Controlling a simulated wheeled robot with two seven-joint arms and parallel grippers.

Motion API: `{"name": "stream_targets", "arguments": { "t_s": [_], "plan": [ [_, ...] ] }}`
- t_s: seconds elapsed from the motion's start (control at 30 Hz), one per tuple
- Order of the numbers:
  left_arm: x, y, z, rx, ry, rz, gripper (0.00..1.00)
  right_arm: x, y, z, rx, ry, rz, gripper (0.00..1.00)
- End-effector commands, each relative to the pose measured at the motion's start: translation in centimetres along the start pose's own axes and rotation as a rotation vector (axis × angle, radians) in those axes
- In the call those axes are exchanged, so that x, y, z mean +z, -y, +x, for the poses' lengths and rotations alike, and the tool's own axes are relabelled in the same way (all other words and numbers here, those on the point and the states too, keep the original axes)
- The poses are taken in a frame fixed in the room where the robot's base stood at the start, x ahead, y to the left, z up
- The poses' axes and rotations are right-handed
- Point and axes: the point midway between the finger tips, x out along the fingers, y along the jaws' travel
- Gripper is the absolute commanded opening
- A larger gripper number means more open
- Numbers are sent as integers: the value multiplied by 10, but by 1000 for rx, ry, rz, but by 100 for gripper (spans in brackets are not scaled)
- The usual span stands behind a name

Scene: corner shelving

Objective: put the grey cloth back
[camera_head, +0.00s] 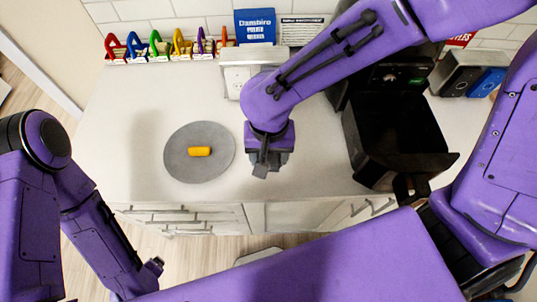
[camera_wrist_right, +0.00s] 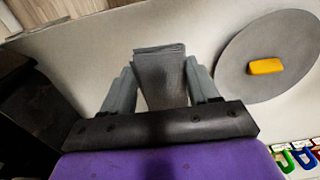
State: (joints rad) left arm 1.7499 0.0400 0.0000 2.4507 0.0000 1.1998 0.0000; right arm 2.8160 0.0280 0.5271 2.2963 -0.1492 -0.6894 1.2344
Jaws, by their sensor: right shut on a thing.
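The grey cloth (camera_wrist_right: 160,75) is a folded, flat grey piece between the two fingers of my right gripper (camera_wrist_right: 162,92) in the right wrist view. The fingers are shut on it and it sticks out past their tips. In the head view my right gripper (camera_head: 266,160) hangs over the counter near its front edge, right of the round grey mat. A small grey end of the cloth (camera_head: 260,171) shows below it. My left gripper (camera_head: 152,270) is low at the left, in front of the counter, partly hidden; its jaws cannot be made out.
A yellow block (camera_head: 199,151) lies on the round grey mat (camera_head: 210,172). Coloured clips (camera_head: 157,45), a blue box (camera_head: 254,27) and a light grey box (camera_head: 240,70) stand along the back. An open black appliance (camera_head: 395,128) is at right. The counter's left is clear.

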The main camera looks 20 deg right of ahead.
Motion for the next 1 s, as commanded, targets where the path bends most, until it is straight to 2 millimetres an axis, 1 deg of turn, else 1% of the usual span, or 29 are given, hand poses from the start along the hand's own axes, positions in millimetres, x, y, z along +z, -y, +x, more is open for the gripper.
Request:
{"name": "stream_targets", "arguments": {
  "t_s": [0.03,0.1,0.2,0.33,0.4,0.5,0.87,0.9,0.97,1.0],
  "plan": [
    [-1,0,-2,0,-1,0,88,-7,-2,13,6,9,0,36],
    [-2,0,-3,0,-1,0,88,-19,-2,27,5,7,-2,36],
    [-2,0,-4,0,-1,0,88,-31,-3,40,3,4,-4,36],
    [-2,0,-5,0,-1,0,88,-42,-3,53,3,4,-6,36],
    [-2,0,-5,0,-1,0,88,-41,-4,68,7,4,-8,36],
    [-2,0,-5,0,-1,0,88,-41,-3,81,4,2,-7,36],
    [-2,0,-4,1,-1,0,88,-41,-3,86,2,0,-7,36],
    [-2,0,-4,0,-1,0,88,-41,-3,86,2,0,-7,63],
    [-2,0,-4,0,-1,0,88,-41,-3,85,1,0,-7,83],
    [-2,0,-4,0,-1,0,88,-41,-3,85,1,0,-7,85]
  ]
}}
